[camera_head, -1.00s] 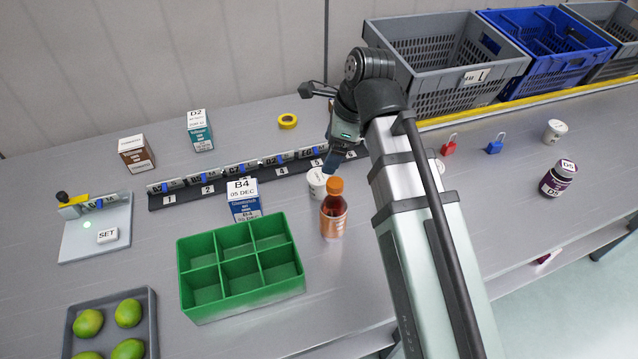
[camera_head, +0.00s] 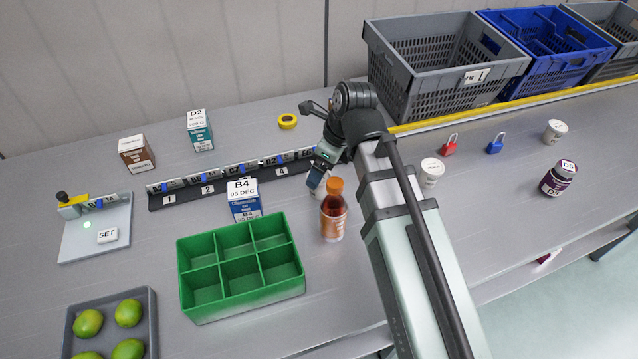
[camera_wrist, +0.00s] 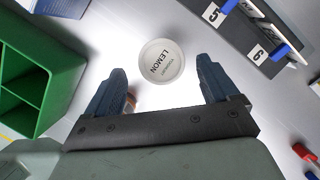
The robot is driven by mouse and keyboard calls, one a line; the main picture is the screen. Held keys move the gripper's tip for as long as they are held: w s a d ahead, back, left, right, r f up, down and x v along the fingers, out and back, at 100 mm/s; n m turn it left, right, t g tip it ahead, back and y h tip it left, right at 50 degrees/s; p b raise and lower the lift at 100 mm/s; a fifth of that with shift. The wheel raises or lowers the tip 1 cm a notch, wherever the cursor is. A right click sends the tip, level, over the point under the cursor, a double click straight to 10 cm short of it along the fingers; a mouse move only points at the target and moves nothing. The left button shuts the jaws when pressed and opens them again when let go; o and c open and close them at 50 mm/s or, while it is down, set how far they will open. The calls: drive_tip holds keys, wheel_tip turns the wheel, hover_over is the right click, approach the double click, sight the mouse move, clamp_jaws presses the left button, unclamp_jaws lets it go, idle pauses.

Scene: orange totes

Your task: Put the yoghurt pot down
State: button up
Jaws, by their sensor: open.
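A white yoghurt pot with a lid reading LEMON (camera_wrist: 161,62) is seen from above in the wrist view. It lies between and slightly beyond the tips of my open gripper (camera_wrist: 162,76), with gaps to both fingers. In the head view my gripper (camera_head: 318,178) is low over the bench and hides most of this pot (camera_head: 323,190), which appears to stand upright on the bench. Two other white pots stand apart on the bench, one right of my arm (camera_head: 432,172) and one at the far right (camera_head: 555,131).
The B4 box (camera_head: 243,203) and green compartment tray (camera_head: 243,308) are to the left. A numbered rack (camera_head: 215,200) runs behind.

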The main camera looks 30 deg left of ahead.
drive_tip(key=shift+x, duration=3.4)
drive_tip(key=shift+d, duration=0.15)
drive_tip(key=c, duration=1.2)
drive_tip(key=shift+o, duration=0.2)
drive_tip(key=shift+r, duration=0.1)
drive_tip(key=shift+r, duration=4.9)
